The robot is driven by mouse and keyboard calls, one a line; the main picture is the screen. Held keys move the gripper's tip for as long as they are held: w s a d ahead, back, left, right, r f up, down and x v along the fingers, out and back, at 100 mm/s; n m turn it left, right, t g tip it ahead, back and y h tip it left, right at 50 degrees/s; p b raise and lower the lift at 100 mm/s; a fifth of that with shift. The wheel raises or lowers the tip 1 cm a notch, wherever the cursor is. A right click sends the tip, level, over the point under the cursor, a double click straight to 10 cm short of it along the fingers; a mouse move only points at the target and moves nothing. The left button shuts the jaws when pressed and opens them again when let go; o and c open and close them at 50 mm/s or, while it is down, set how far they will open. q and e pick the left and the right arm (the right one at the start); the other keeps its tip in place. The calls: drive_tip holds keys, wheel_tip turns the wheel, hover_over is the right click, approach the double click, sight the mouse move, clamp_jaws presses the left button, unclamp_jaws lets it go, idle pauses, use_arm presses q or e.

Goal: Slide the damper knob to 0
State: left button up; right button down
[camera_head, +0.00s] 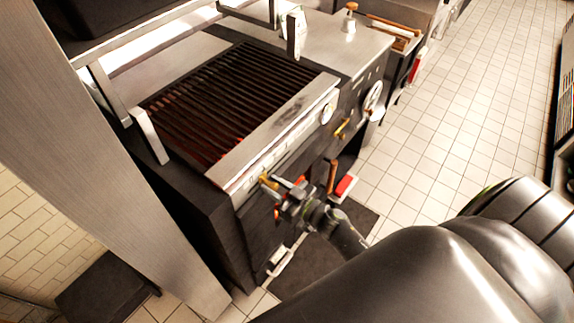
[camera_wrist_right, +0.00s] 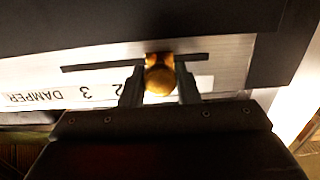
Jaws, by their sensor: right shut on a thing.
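The damper knob (camera_wrist_right: 159,78) is a round brass knob on a dark slot (camera_wrist_right: 90,67) in a pale metal plate. It also shows as a small golden spot on the grill's front panel in the head view (camera_head: 264,177). The printed scale (camera_wrist_right: 60,95) reads upside down, with DAMPER, 3 and a partly covered 2 left of the knob. My right gripper (camera_wrist_right: 160,88) is shut on the knob, one finger on each side. It also shows against the panel in the head view (camera_head: 276,182). The fingers cover part of the scale. My left gripper is not in view.
A grill with dark bars (camera_head: 235,95) and a red glow sits above the panel. A brass handle (camera_head: 342,129) and a round dial (camera_head: 373,95) are farther along the front. A dark mat (camera_head: 355,217) lies below, with open tiled floor (camera_head: 455,120) to the right.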

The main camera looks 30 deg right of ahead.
sight(252, 188)
drive_tip(key=a, duration=0.1)
drive_tip(key=s+a, duration=0.1)
drive_tip(key=a+p, duration=0.1)
drive_tip(key=shift+s+a, duration=0.3)
drive_tip(key=shift+a, duration=0.1)
drive_tip(key=shift+f, duration=0.1)
drive_tip(key=c, duration=1.5)
unclamp_jaws()
drive_tip(key=o, duration=0.3)
drive_tip(key=shift+s+a, duration=0.1)
drive_tip(key=shift+a, duration=0.1)
drive_tip(key=shift+o, duration=0.2)
drive_tip(key=shift+d, duration=0.15)
drive_tip(key=shift+s, duration=0.1)
drive_tip(key=b+v, duration=0.3)
drive_tip(key=v, duration=1.4)
